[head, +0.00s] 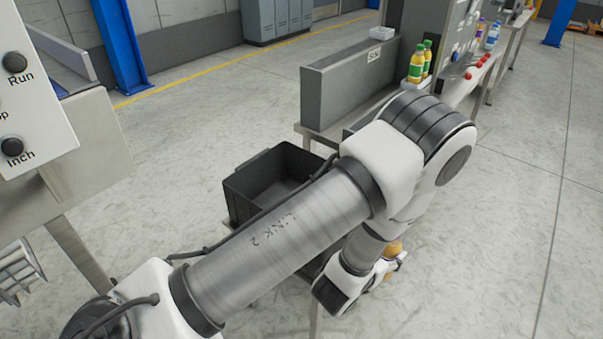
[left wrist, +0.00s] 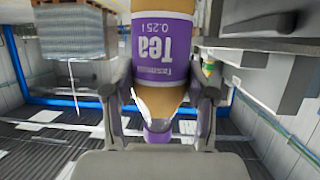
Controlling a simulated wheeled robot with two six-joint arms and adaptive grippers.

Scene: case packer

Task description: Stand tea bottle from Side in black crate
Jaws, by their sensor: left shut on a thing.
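The tea bottle (left wrist: 165,50) has a purple label reading Tea 0.25 l, amber contents and a purple cap. In the left wrist view it sits between the two fingers of my left gripper (left wrist: 163,103), which is shut on it near the neck. That view is upside down, so the bottle looks roughly upright. In the head view, a small amber part of the bottle (head: 394,248) shows beside my left gripper (head: 384,268), mostly hidden by my arm. The black crate (head: 240,190) stands left of the gripper, partly covered by my arm; the visible inside looks empty.
A grey machine box (head: 335,95) stands behind the crate. Two green-labelled bottles (head: 416,65) stand beside it at the back. A table with red items (head: 480,65) runs to the far right. A control panel (head: 30,90) is at the left. Open floor lies at the right.

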